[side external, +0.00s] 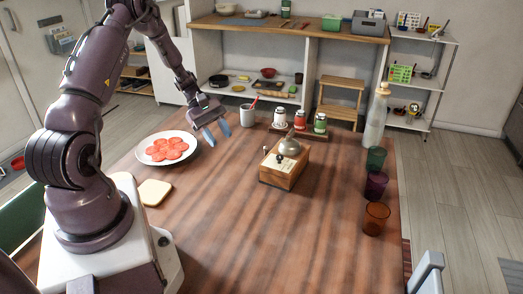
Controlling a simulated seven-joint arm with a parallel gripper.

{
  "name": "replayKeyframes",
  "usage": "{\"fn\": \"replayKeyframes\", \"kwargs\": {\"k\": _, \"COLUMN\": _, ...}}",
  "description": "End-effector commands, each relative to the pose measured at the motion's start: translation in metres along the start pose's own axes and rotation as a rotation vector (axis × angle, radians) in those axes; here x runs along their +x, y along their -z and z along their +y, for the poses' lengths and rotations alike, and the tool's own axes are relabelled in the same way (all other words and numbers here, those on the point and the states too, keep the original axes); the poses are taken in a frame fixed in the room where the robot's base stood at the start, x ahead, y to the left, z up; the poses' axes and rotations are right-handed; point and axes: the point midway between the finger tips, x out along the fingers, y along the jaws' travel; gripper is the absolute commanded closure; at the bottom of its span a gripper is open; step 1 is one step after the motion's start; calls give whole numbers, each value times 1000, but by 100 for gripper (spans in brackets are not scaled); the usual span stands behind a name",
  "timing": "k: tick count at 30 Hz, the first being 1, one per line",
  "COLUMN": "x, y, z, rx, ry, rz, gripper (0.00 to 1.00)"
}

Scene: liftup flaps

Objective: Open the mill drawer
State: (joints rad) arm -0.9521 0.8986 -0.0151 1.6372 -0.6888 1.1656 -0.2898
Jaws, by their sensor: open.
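The mill (285,163) is a wooden box with a metal dome and a crank on top, standing upright on the table right of centre. The front of its box, facing left and toward the camera, shows a small dark spot that may be a drawer knob; I cannot make out the drawer clearly. My gripper (217,132) is open and empty, with its blue-grey fingertips above the table. It is to the left of the mill and clearly apart from it.
A plate of red slices (166,149) and a bread slice (155,192) lie left. A mug (248,116) and several jars (300,120) stand behind. A bottle (376,118) and coloured cups (376,217) line the right edge. The table's front middle (225,235) is clear.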

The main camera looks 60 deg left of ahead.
Motion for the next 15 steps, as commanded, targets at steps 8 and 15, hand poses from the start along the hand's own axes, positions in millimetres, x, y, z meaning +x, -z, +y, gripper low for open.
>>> {"fn": "replayKeyframes", "kwargs": {"k": 8, "x": 16, "y": 86, "z": 12, "rx": -394, "ry": -297, "rz": -242, "gripper": 59}}
{"fn": "replayKeyframes", "kwargs": {"k": 15, "x": -8, "y": 80, "z": 49, "rx": -500, "ry": -407, "rz": -362, "gripper": 59}}
